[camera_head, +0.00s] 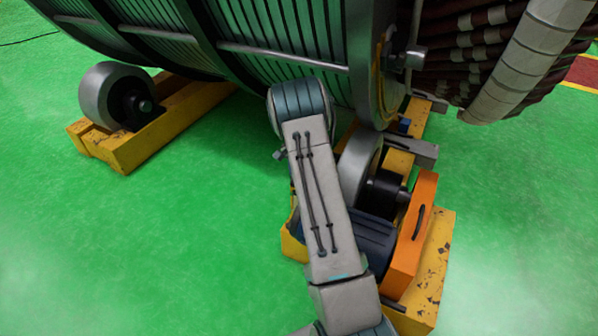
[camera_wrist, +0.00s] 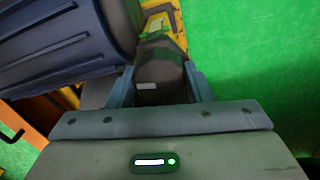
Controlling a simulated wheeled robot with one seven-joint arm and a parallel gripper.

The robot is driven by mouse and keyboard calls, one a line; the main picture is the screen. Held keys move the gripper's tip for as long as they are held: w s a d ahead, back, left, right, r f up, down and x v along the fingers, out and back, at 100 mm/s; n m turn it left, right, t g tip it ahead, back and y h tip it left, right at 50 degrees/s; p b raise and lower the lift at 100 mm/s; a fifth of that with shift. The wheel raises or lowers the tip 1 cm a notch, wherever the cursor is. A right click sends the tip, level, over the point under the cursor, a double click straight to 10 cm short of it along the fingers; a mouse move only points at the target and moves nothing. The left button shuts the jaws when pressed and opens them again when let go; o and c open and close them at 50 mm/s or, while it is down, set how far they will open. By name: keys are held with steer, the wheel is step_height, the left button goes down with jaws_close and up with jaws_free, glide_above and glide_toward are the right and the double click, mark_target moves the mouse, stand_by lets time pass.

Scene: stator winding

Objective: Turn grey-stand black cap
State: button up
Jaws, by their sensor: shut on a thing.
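In the wrist view, my gripper (camera_wrist: 161,84) has one finger on each side of a dark, blunt cap (camera_wrist: 160,62) and is shut on it. The cap points toward the wrist, and a small light label shows on its face. Its base and the stand behind it are mostly hidden by the cap and the fingers. In the head view, my arm crosses the middle, and my gripper and the cap do not show there.
A dark blue ribbed motor (camera_wrist: 60,40) lies close to the left of my gripper. An orange housing (camera_head: 412,235) and yellow base (camera_head: 432,270) stand right of my arm. A large ribbed stator (camera_head: 270,40) is above. Green floor (camera_head: 200,240) is clear at left.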

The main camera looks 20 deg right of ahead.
steer(key=o, duration=1)
steer(key=shift+r, duration=0.1)
step_height(320, 180, up, 14)
steer(key=p, duration=0.3)
steer(key=shift+f, duration=0.2)
